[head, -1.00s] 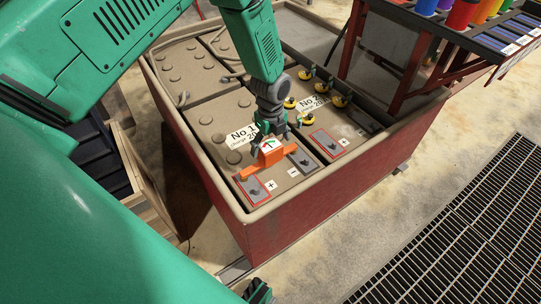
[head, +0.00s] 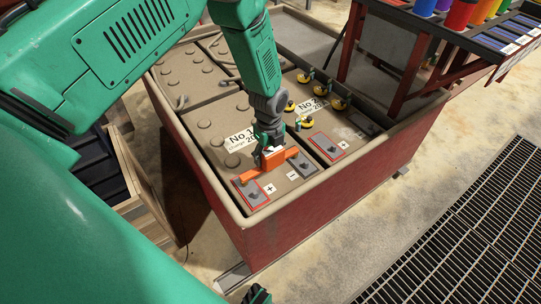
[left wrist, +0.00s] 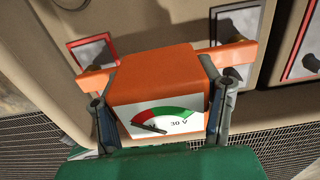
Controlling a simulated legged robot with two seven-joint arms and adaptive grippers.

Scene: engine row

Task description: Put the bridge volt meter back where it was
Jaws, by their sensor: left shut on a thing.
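The bridge volt meter (head: 272,160) is an orange box with a crossbar, over the front of the No. 1 battery block in the head view. Its bar reaches towards the plus pad on the left and the minus pad on the right. In the left wrist view the meter (left wrist: 158,78) shows a dial with red and green bands marked 30 V. My left gripper (head: 270,148) is shut on the meter, one finger on each side of the box (left wrist: 162,118). I cannot tell whether the bar touches the terminals. My right gripper is not clearly seen.
The meter is over a red-sided battery crate (head: 300,228) with a pale rim. Yellow caps (head: 304,78) sit on the No. 2 block. A rack with coloured containers (head: 462,14) stands at the upper right. A floor grating (head: 460,235) lies at the lower right.

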